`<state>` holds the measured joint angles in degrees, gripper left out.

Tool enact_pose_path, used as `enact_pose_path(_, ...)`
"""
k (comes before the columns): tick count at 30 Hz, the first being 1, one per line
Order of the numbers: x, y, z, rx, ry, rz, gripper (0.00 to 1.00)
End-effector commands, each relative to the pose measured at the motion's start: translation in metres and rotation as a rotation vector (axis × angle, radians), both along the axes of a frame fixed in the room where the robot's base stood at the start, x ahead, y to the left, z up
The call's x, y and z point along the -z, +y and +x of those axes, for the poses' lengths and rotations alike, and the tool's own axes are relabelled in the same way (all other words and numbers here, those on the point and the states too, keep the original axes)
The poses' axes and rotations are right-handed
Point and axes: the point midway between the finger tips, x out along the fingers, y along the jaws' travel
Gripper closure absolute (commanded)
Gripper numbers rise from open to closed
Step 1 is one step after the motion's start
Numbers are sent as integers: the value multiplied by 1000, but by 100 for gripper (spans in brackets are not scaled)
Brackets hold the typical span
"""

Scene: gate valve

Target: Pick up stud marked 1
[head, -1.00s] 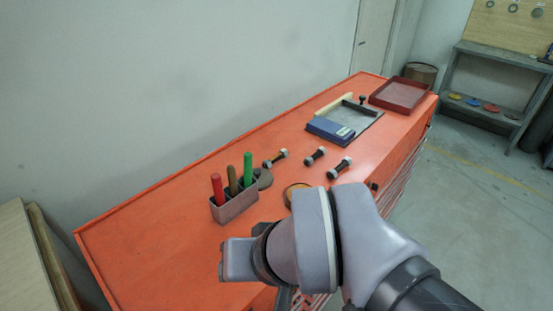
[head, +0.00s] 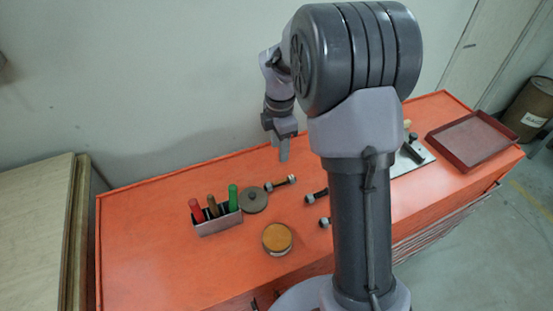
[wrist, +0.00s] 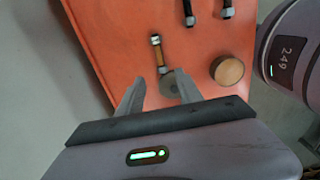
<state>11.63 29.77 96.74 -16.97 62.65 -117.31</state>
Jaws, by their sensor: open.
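Three dark studs with pale nuts at their ends lie on the orange table top; no number is legible on any of them. The leftmost stud (head: 280,183) lies alone by the grey lidded disc; it also shows in the wrist view (wrist: 159,56), just beyond my fingertips. A second stud (head: 317,194) and a third stud (head: 324,222) lie to its right, partly hidden by my arm. In the wrist view they show at the top edge. My gripper (head: 283,150) is open and empty, above the table near the leftmost stud; its spread fingers show in the wrist view (wrist: 158,88).
A grey holder (head: 218,223) with red, brown and green handles stands left of the grey disc (head: 254,200). A round orange-topped tin (head: 277,238) sits in front. A dark red tray (head: 472,141) lies at the right. The table's left part is clear.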

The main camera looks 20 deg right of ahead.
Motion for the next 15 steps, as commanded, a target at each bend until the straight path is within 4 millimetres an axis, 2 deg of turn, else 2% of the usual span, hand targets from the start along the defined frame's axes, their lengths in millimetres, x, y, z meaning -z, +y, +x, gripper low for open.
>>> enact_pose_path(1, 19, 0, -1, 1, 5, 1, 57)
enact_pose_path(3, 42, 0, -2, 1, 5, 1, 57)
enact_pose_path(7, 80, 0, -1, 2, 4, 1, 57)
enact_pose_path(10, 99, 0, -1, 4, 3, 1, 57)
enact_pose_path(15, 113, -1, -1, 5, 2, 1, 57)
